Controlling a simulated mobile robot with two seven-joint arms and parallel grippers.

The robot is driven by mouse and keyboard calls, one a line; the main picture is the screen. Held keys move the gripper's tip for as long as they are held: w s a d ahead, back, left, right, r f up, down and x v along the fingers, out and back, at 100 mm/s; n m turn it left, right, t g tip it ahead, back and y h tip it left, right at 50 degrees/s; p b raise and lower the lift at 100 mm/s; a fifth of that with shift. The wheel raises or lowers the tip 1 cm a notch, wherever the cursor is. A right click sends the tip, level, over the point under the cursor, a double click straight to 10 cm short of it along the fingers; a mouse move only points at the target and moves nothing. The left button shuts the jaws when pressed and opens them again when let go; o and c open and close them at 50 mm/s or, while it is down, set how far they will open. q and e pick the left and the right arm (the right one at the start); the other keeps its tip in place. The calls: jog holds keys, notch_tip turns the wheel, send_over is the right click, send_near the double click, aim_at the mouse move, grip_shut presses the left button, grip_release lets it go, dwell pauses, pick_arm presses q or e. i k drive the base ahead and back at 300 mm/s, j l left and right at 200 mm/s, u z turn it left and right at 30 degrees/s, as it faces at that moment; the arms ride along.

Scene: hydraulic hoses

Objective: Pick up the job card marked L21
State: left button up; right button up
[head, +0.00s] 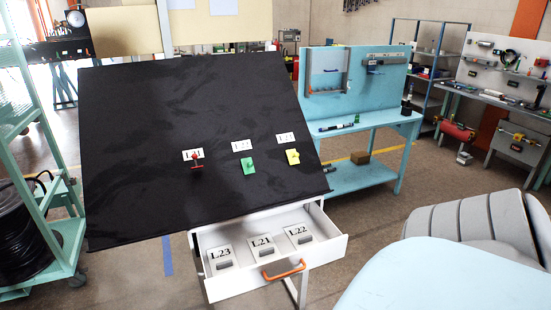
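The job card marked L21 (261,241) lies in an open white drawer (325,257), in the middle of a row of cards. The card marked L23 (220,254) is to its left and the card marked L22 (299,230) is to its right. Each card is pale with black print and a small grey part below the print. The drawer has an orange handle (283,271) on its front. Neither of my grippers shows in the head view.
A tilted black board (180,110) overhangs the drawer's back. It carries small white labels, a red piece (196,160), a green piece (249,167) and a yellow piece (292,157). A pale blue rounded surface (440,275) and grey chair (480,225) stand right.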

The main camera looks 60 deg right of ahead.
aim_at(263, 247)
jog(key=k+l, duration=0.1)
jog(key=l, duration=1.55)
jog(key=k+l, duration=0.15)
jog(key=l, duration=1.5)
jog(key=k, duration=0.05)
